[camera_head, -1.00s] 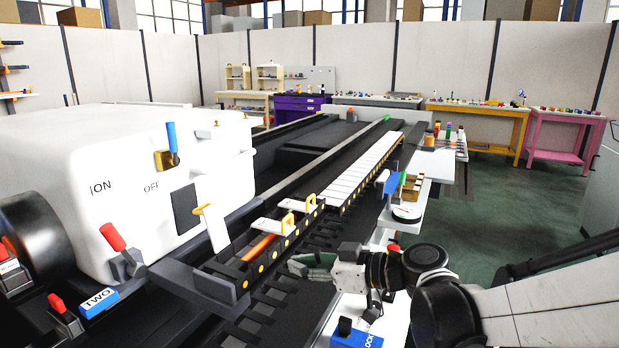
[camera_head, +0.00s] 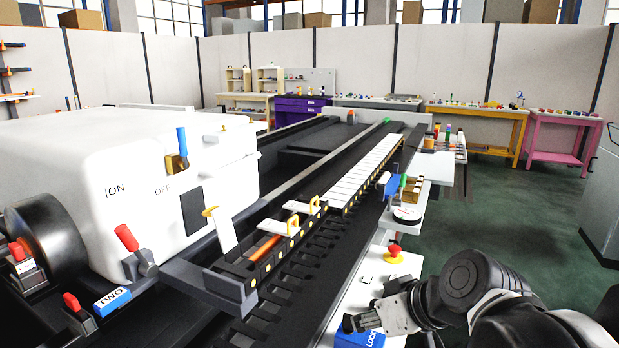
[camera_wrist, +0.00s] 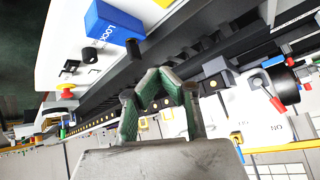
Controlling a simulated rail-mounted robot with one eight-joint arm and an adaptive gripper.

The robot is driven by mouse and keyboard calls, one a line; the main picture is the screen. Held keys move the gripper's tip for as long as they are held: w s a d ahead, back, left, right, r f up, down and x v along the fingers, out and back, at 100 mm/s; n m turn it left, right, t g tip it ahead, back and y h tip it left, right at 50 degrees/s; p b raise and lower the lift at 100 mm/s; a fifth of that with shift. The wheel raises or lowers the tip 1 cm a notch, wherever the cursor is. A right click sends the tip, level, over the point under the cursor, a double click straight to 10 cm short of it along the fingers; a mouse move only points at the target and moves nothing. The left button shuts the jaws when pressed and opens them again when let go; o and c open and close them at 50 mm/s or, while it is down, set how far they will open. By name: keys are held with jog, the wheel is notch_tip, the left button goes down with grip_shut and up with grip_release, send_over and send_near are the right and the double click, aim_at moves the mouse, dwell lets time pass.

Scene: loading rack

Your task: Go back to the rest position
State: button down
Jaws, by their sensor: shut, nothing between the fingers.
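My gripper (camera_head: 352,325) is at the lower middle right of the head view, over the white control panel (camera_head: 372,270) and close to the blue LOCK block (camera_head: 362,340). In the wrist view my gripper (camera_wrist: 160,75) shows its green-lined fingers drawn together at the tips, with nothing between them. The black rack (camera_head: 262,268) is left of my gripper and apart from it. One of its white lids (camera_head: 226,229) stands raised, and an orange-brown bar (camera_head: 262,248) lies in an open compartment.
A red button (camera_head: 394,251) stands on the panel near my arm. A white machine (camera_head: 130,190) with a red lever (camera_head: 127,238) and a blue lever (camera_head: 182,141) fills the left. Green floor (camera_head: 500,220) is open at right; yellow (camera_head: 475,110) and pink (camera_head: 565,118) tables stand behind it.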

jog(key=s+d+m+h, duration=0.5)
jog(key=s+d, duration=0.2)
jog(key=d, duration=0.3)
jog(key=shift+s+d+t+h+p, duration=0.3)
jog(key=shift+d+p, duration=0.05)
dwell(0.4)
